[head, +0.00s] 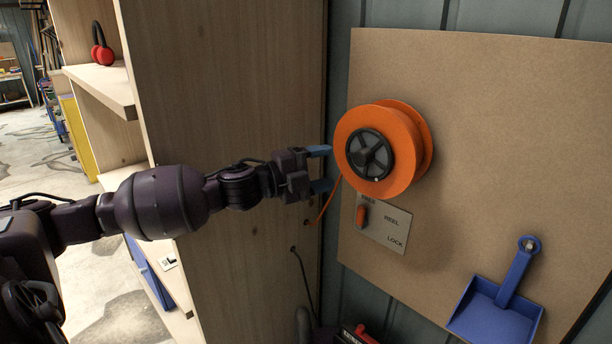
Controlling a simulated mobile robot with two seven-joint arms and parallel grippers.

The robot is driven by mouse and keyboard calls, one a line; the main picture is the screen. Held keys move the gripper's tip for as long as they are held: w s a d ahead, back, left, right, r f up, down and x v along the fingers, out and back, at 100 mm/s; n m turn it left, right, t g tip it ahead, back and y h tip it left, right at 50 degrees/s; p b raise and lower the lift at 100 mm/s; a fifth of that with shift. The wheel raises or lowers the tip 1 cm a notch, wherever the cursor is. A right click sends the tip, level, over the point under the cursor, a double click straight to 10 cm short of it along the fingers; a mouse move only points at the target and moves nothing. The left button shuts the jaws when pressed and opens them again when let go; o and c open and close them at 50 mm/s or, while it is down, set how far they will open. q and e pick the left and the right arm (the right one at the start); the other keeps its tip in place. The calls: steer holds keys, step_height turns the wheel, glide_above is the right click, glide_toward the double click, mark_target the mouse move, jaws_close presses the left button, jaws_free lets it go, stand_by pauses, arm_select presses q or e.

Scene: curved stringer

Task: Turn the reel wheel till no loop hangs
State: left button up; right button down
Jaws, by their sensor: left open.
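The orange reel wheel (403,127) with a dark hub (369,154) is mounted on a brown board. An orange cord (330,203) comes off its left side and runs down and left in a short curve toward the wooden cabinet side. My left gripper (320,168) is open, with its blue fingertips at the left edge of the wheel, one above the other. I cannot tell whether they touch the rim. Below the wheel is a plate (384,226) marked REEL and LOCK, with an orange lever (362,214) at its left end. My right gripper is not in view.
The wooden cabinet (225,70) stands close beside and behind my left arm. A blue dustpan (500,305) hangs at the lower right of the board (500,130). Red headphones (102,45) sit on a shelf. A dark cable hangs below the cord.

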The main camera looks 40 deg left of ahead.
arm_select(q)
steer(key=shift+b+v, duration=0.3)
steer(key=shift+v, duration=1.45)
steer(key=shift+a, duration=0.1)
steer(key=s+a+f+n+y, duration=0.15)
steer(key=f+n+y, duration=0.35)
steer(key=f, duration=0.6)
steer(key=s+a+f+n+y, duration=0.1)
steer(key=s+f+n+y, duration=0.1)
steer(key=f+n, duration=0.7)
steer(key=s+d+f+n+g+y, duration=0.1)
steer(key=s+d+f+n+g, duration=0.1)
steer(key=s+d+f, duration=0.3)
steer(key=s+d+f+n+g+y, duration=0.1)
steer(key=s+d+f+n, duration=0.4)
steer(key=s+f, duration=0.7)
step_height(320, 180, down, 5)
steer(key=shift+d+r+n+g, duration=0.25)
steer(key=shift+d+g, duration=0.25)
steer(key=shift+g, duration=0.3)
